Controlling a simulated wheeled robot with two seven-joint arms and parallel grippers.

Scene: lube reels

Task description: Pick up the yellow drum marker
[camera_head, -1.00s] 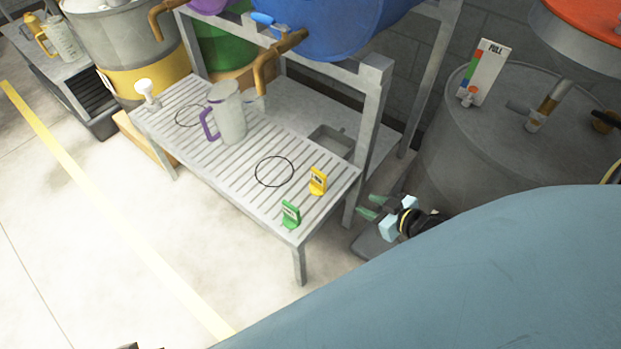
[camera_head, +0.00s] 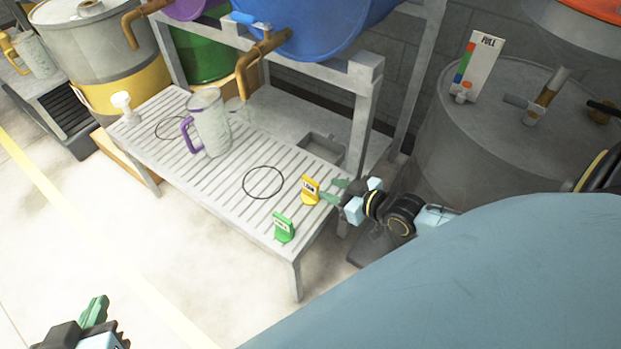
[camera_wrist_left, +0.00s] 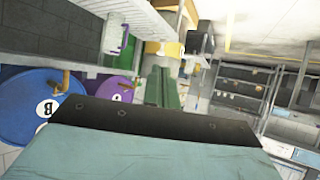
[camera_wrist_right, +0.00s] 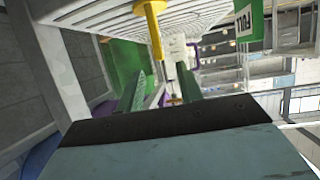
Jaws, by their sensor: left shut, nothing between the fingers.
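The yellow drum marker (camera_head: 310,191) stands upright near the right end of the slatted bench (camera_head: 222,165). My right gripper (camera_head: 335,192) is just right of it, with its green fingers apart and pointing at it. In the right wrist view the fingers (camera_wrist_right: 158,92) are open, and the yellow marker (camera_wrist_right: 153,22) shows edge-on beyond them, lined up with the gap. It does not look gripped. My left gripper (camera_head: 97,312) is low at the left, away from the bench. Its fingers (camera_wrist_left: 162,86) are shut and empty in the left wrist view.
A green marker (camera_head: 284,227) stands close by at the bench's front corner. A jug with a purple handle (camera_head: 208,122) stands further left. A rack leg (camera_head: 362,145) rises behind the right gripper. A grey drum (camera_head: 480,135) stands at the right.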

